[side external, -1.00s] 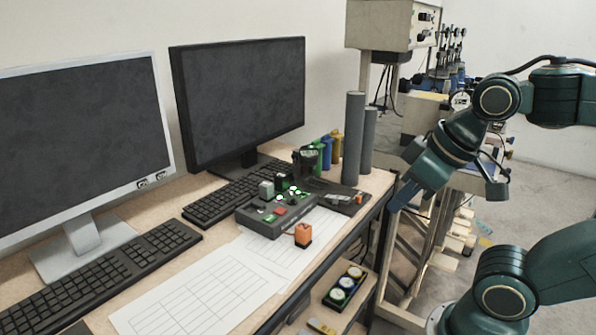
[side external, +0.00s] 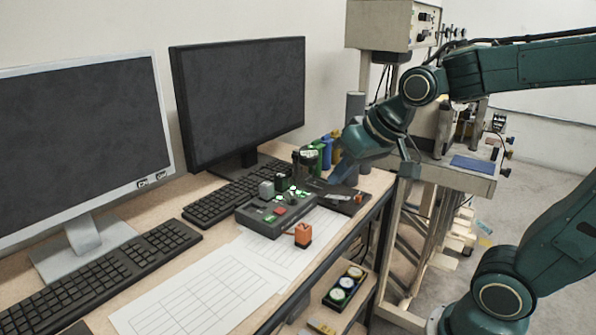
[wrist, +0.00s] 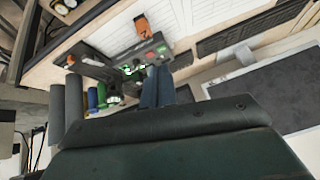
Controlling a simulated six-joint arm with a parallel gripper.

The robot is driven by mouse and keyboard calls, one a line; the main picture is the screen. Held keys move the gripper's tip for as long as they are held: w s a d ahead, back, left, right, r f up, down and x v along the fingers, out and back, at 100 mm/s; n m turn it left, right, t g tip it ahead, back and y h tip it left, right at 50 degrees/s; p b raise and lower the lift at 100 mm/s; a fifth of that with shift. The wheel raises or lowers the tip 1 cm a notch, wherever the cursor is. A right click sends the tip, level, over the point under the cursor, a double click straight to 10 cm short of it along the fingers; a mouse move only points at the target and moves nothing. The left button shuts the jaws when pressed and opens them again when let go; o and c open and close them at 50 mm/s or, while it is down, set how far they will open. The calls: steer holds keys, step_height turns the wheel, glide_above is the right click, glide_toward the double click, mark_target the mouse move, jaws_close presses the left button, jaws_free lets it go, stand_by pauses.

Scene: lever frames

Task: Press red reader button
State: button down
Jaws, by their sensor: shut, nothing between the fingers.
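A grey control box (side external: 272,217) on the desk bears a red button (side external: 280,211), a green button and several small knobs. In the wrist view the red button (wrist: 161,49) shows beside a green one. A flat dark device (side external: 335,193) lies just right of the box, with a small red-orange part (side external: 359,198) at its near end. I cannot tell for sure which is the reader. My gripper (side external: 338,176) is shut and empty, above the flat device's far part in the side view. Its fingers (wrist: 157,88) point toward the box in the wrist view, apart from the red button.
An orange block (side external: 303,235) stands in front of the box on paper sheets (side external: 200,295). Coloured cylinders (side external: 327,152) and a tall grey cylinder (side external: 355,110) stand behind. Two monitors (side external: 240,100) and keyboards (side external: 110,270) fill the left. The desk edge runs along the right.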

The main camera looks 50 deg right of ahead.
steer(key=w+d+f+m+t, duration=0.1)
steer(key=w+d+f+m, duration=0.1)
steer(key=w, duration=0.7)
steer(key=m+t, duration=0.1)
steer(key=m, duration=0.2)
glide_above(284, 212)
step_height(284, 212, down, 3)
steer(key=shift+f+y, duration=0.2)
steer(key=shift+y, duration=0.1)
steer(key=shift+f, duration=0.2)
steer(key=shift+f, duration=4.2)
steer(key=shift+f, duration=0.85)
steer(key=shift+r, duration=0.8)
steer(key=shift+r, duration=0.15)
